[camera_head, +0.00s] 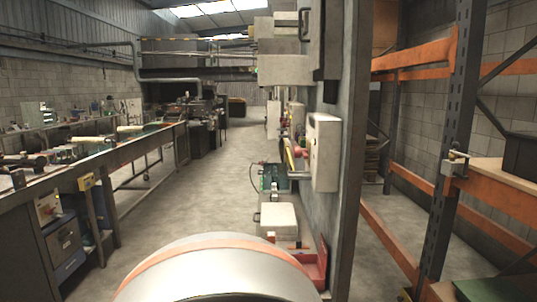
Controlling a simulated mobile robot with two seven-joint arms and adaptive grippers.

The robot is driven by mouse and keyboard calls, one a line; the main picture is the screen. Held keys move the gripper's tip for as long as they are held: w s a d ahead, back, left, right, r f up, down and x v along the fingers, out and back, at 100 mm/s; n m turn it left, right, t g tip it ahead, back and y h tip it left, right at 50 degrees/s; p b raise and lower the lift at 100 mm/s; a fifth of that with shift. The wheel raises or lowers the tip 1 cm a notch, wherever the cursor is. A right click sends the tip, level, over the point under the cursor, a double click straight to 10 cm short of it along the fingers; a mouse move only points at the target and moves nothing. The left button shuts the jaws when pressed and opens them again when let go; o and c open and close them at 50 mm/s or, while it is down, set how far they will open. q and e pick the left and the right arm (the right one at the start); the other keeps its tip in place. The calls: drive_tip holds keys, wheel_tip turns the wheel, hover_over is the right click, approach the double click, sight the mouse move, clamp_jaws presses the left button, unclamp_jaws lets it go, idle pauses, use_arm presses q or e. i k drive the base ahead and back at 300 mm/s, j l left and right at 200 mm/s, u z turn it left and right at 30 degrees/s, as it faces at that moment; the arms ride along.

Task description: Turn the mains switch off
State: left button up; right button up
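No mains switch can be clearly made out. A pale box (324,152) with a small dark part on its front is fixed to the side of a tall grey panel (352,130), right of centre. A red and yellow part (291,155) sits just left of this box, too small to tell what it is. Larger pale boxes (283,70) are mounted higher up on the same structure. Neither of my grippers is in view.
A long workbench (150,145) with tools and machine parts runs along the left. Open concrete floor (190,190) lies between it and the panel. Orange and dark racking (455,140) stands on the right. A lower pale box (278,218) and a red tray (313,266) are below the panel.

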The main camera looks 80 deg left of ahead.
sight(298, 152)
drive_tip(key=u, duration=2.35)
